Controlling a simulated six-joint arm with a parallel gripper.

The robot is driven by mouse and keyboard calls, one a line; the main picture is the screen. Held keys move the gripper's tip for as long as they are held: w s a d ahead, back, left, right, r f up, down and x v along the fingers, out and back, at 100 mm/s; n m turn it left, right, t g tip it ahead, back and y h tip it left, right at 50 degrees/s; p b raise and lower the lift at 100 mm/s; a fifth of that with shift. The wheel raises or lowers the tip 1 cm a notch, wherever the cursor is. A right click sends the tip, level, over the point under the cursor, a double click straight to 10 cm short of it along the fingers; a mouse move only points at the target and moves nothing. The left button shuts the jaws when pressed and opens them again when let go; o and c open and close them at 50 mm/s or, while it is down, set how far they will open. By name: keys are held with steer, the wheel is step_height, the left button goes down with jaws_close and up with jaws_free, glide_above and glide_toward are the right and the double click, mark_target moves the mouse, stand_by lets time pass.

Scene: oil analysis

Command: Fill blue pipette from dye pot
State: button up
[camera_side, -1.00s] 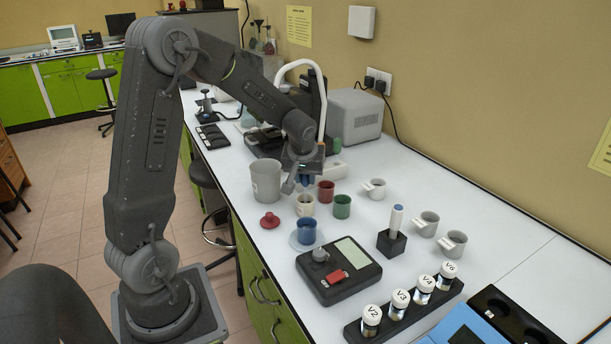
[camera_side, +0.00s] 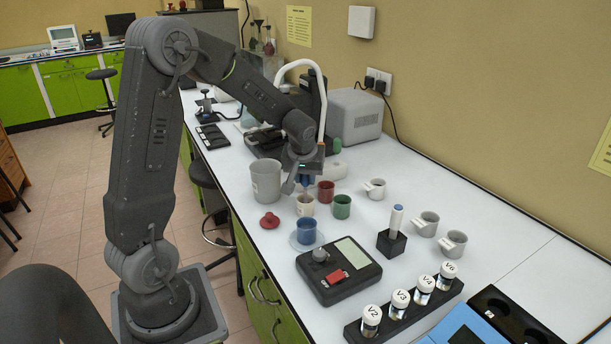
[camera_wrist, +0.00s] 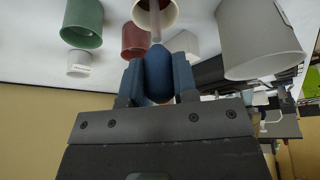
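My gripper (camera_wrist: 158,82) is shut on the blue bulb of the blue pipette (camera_wrist: 158,72), with a finger pressed to each side. The pale stem points away from the fingers toward a cream pot (camera_wrist: 171,20) with dark red inside, taken to be the dye pot. The stem's end overlaps the pot's mouth; I cannot tell how deep it sits. In the side view my gripper (camera_side: 305,178) is just above the cream pot (camera_side: 306,207), which stands upright on the bench. The liquid level in the pipette is not visible.
A red cup (camera_side: 326,191) and a green cup (camera_side: 342,206) stand close to the right. A large grey beaker (camera_side: 265,181) is close left, with a red lid (camera_side: 269,220) in front. A blue cup (camera_side: 306,231) and a black scale (camera_side: 338,270) lie nearer.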

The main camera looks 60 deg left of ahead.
steer(key=shift+r, duration=3.6)
steer(key=shift+d, duration=0.1)
